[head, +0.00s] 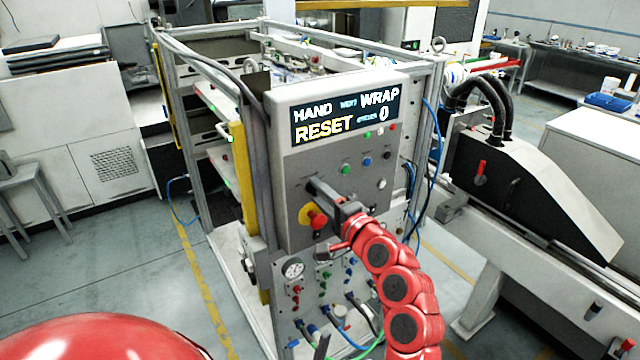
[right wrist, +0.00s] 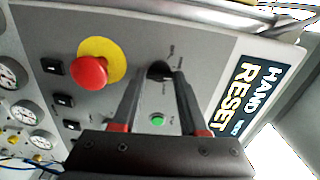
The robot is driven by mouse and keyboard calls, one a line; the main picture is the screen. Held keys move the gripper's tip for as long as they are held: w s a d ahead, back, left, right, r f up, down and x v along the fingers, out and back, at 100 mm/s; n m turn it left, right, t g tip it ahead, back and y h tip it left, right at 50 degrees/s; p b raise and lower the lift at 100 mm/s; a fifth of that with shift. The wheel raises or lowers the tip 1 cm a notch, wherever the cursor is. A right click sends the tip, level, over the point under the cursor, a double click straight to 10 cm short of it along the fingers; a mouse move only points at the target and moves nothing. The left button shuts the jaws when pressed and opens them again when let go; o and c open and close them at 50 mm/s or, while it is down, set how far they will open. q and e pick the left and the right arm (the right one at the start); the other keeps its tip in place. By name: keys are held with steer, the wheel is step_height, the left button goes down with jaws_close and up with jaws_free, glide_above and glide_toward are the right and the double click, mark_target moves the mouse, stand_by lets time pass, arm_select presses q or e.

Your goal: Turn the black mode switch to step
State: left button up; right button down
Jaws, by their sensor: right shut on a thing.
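The black mode switch (right wrist: 158,69) is on the grey control panel (head: 296,172). It is a small round knob, partly covered by my fingers in the right wrist view, with tiny unreadable labels around it. My right gripper (head: 316,186) reaches the panel from the lower right in the head view and hides the switch there. In the right wrist view its two dark fingers (right wrist: 158,78) are closed on the switch from both sides. I cannot tell which position the switch points to. My left gripper is not in view.
A red emergency stop button (right wrist: 90,72) on a yellow disc sits beside the switch. A green button (right wrist: 157,119) is close to my fingers. The display (head: 346,116) above reads HAND, WRAP, RESET and 0. Gauges and hoses are below.

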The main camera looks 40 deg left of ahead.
steer(key=m+p, duration=0.2)
steer(key=shift+r+m, duration=0.25)
steer(key=shift+m, duration=0.05)
steer(key=shift+f+m+p, duration=0.2)
steer(key=shift+m+p, duration=0.95)
steer(key=shift+m, duration=0.05)
steer(key=shift+c, duration=2.2)
jaws_free()
steer(key=b+v, duration=0.5)
steer(key=v, duration=1.2)
steer(key=shift+d+b, duration=0.2)
steer(key=shift+b, duration=0.2)
steer(key=shift+f, duration=0.1)
